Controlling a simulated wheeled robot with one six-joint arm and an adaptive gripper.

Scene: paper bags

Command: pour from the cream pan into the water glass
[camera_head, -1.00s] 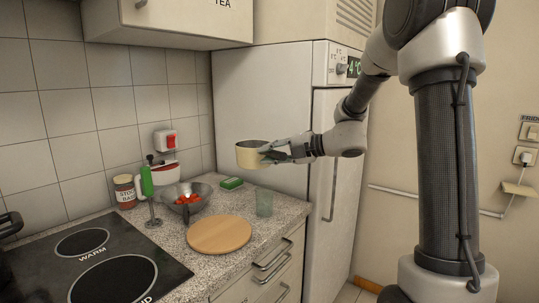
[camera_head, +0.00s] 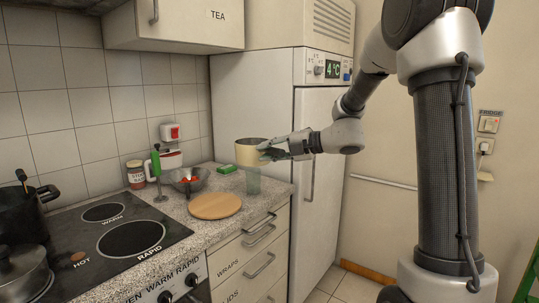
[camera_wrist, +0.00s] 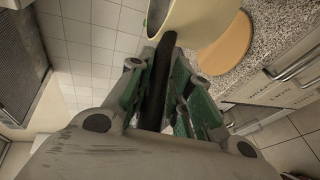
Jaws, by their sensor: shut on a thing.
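The cream pan (camera_head: 250,153) is held up over the right end of the counter in the head view. It looks about upright there; its contents cannot be seen. My gripper (camera_head: 270,152) is shut on the pan's dark handle. In the wrist view the handle (camera_wrist: 160,75) runs between the fingers of my gripper (camera_wrist: 166,92), with the cream pan (camera_wrist: 192,22) beyond it at the top. The water glass (camera_head: 253,182) is greenish and clear and stands on the counter, below the pan in the head picture. The glass cannot be made out in the wrist view.
A round wooden board (camera_head: 214,206) lies left of the glass. A metal bowl (camera_head: 188,179) with red pieces, a green sponge (camera_head: 226,169), a jar (camera_head: 136,174) and a green-handled tool (camera_head: 156,165) stand behind.

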